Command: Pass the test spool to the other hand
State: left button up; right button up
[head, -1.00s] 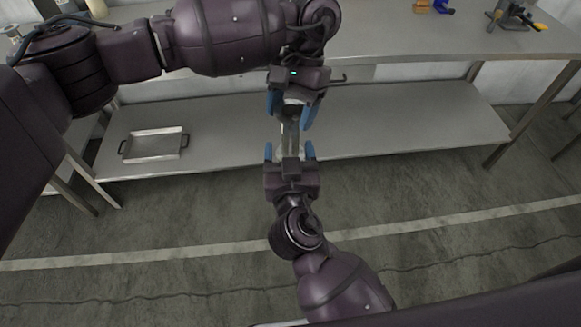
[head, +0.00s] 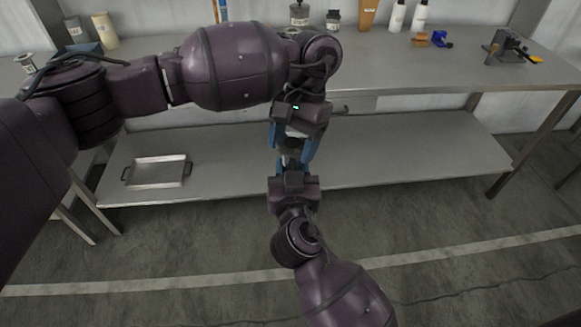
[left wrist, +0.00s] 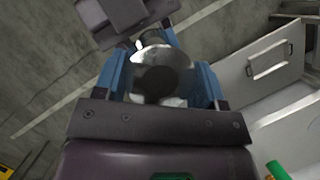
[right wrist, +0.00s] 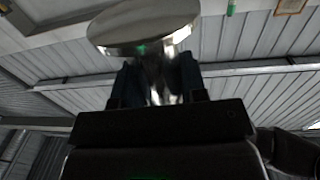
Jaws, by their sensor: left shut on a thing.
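The test spool is a shiny metal piece with round flanges and a narrower neck. It (head: 291,143) is upright between my two grippers in the head view, mostly hidden by the fingers. My left gripper (head: 292,152) comes from above and is shut on it; its blue fingers flank a round flange (left wrist: 165,72) in the left wrist view. My right gripper (head: 292,170) comes from below, its fingers close to the left ones. In the right wrist view a flange (right wrist: 145,28) sits beyond the right fingers (right wrist: 158,78), with the neck between them; whether they touch it is unclear.
A steel bench (head: 410,75) stands behind the grippers, with bottles (head: 397,17), a blue clamp-like part (head: 442,39) and a dark vise-like tool (head: 505,47) on top. Its lower shelf (head: 400,150) holds a metal tray (head: 157,171). The floor in front is clear.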

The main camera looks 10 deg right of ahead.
pick_arm(q)
jog(key=shift+d, duration=0.15)
pick_arm(e)
jog(key=shift+a, duration=0.2)
jog(key=shift+c, duration=1.1)
pick_arm(q)
jog(key=o, duration=0.9)
jog(key=shift+r, duration=0.1)
pick_arm(e)
jog(key=shift+r, duration=0.1)
jog(key=shift+c, duration=1)
pick_arm(q)
jog(key=o, duration=0.5)
jog(key=shift+c, duration=0.2)
jog(key=shift+r, duration=0.1)
